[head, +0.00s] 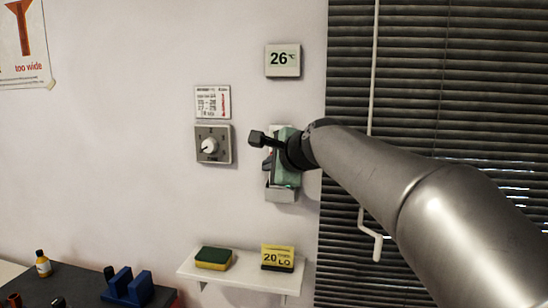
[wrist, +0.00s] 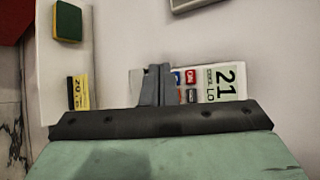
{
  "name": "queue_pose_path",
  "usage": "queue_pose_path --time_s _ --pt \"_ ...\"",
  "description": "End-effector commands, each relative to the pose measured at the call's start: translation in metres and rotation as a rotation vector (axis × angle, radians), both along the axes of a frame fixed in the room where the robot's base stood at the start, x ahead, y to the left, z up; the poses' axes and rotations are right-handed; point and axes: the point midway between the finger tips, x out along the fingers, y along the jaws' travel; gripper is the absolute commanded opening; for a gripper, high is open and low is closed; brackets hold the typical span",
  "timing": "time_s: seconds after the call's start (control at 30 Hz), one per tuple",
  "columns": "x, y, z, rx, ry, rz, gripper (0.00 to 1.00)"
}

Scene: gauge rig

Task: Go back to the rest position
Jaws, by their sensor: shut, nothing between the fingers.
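My gripper (head: 258,139) is at the end of my arm, which reaches in from the right in the head view. It is in front of the white wall, to the right of the grey dial panel (head: 221,157). In the wrist view its fingers (wrist: 154,86) are together and hold nothing.
A white shelf (head: 228,274) below carries a green-yellow sponge (head: 213,258) and a yellow-black block marked 20 LO (head: 278,257). A 26°C display (head: 283,60) is above, a printed card (head: 212,102) above the dial, and dark blinds (head: 440,70) at right.

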Motion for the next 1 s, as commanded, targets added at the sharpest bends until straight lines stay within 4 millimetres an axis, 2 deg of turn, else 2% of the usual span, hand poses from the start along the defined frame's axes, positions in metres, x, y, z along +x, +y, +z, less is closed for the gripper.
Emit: queue_pose_path --time_s 0.37,0.47,0.57,0.67,0.8,0.9,1.0 --pt "0.0 0.0 0.0 0.0 0.0 0.0 0.0" --pt "-0.008 -0.006 -0.016 -0.064 0.014 0.021 0.0" --pt "-0.031 -0.023 -0.058 -0.232 0.046 0.088 0.0" --pt "-0.07 -0.047 -0.115 -0.455 0.099 0.21 0.0" --pt "-0.137 -0.083 -0.192 -0.74 0.187 0.436 0.0" --pt "-0.19 -0.107 -0.242 -0.903 0.252 0.624 0.0" --pt "-0.243 -0.129 -0.283 -1.024 0.309 0.82 0.0"
